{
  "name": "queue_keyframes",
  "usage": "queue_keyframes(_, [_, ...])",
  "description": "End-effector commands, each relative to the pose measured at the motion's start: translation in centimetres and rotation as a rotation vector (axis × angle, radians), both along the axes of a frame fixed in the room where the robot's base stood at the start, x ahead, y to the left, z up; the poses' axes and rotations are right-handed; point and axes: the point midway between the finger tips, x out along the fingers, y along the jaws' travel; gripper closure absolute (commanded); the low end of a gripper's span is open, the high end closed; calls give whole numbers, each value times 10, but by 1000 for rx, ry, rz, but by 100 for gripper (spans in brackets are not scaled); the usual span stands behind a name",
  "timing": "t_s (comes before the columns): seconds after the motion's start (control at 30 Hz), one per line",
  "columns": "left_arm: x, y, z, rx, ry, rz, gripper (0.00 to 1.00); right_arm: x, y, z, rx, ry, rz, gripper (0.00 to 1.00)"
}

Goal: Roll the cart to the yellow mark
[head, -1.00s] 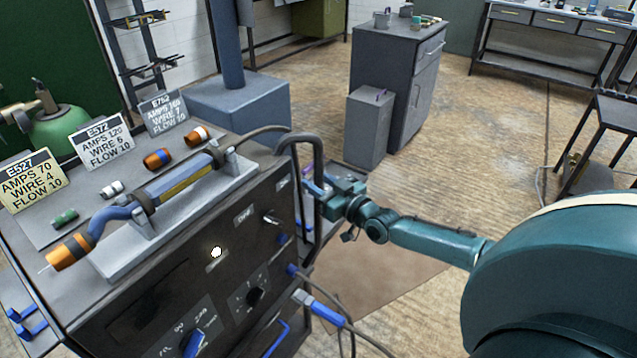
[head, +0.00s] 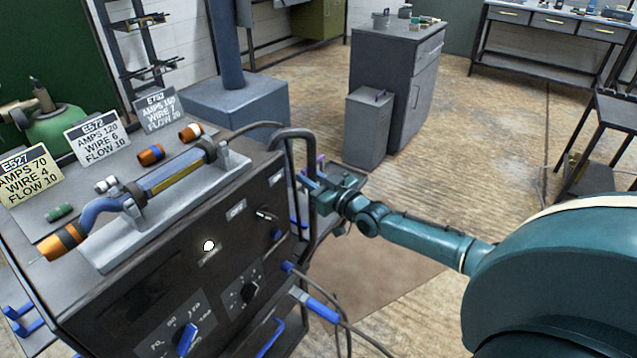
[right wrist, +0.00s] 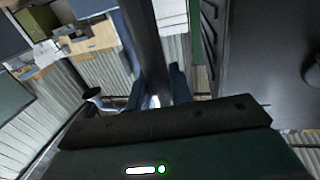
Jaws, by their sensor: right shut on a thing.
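The cart is a dark welding machine (head: 150,295) with knobs, cables and a torch on its top. Its upright dark handle (head: 292,140) curves up at the right end of the top. My right gripper (head: 316,188) reaches in from the right and is shut on the handle. In the right wrist view the handle bar (right wrist: 143,35) runs down between the fingers (right wrist: 158,85). No yellow mark shows on the visible floor. My left gripper is out of view.
A brown floor patch (head: 370,270) lies right of the cart. A blue-grey block with a post (head: 240,105), a small grey box (head: 369,130) and a grey cabinet (head: 400,80) stand behind. A dark stand (head: 600,140) is at the right. Wooden floor between is clear.

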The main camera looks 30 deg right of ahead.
Motion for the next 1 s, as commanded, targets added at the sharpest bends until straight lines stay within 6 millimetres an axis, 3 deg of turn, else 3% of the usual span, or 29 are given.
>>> queue_keyframes(0.17, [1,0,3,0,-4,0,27,3,3,7,5,-12,3,100])
queue_keyframes(0.2, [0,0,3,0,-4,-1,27,2,2,6,5,-12,3,78])
queue_keyframes(0.43, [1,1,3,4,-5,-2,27,1,2,5,5,-9,2,59])
queue_keyframes(0.77, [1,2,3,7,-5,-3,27,-4,1,4,4,-5,2,59])
queue_keyframes(1.0, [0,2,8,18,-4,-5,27,-37,-6,3,4,-2,2,59])
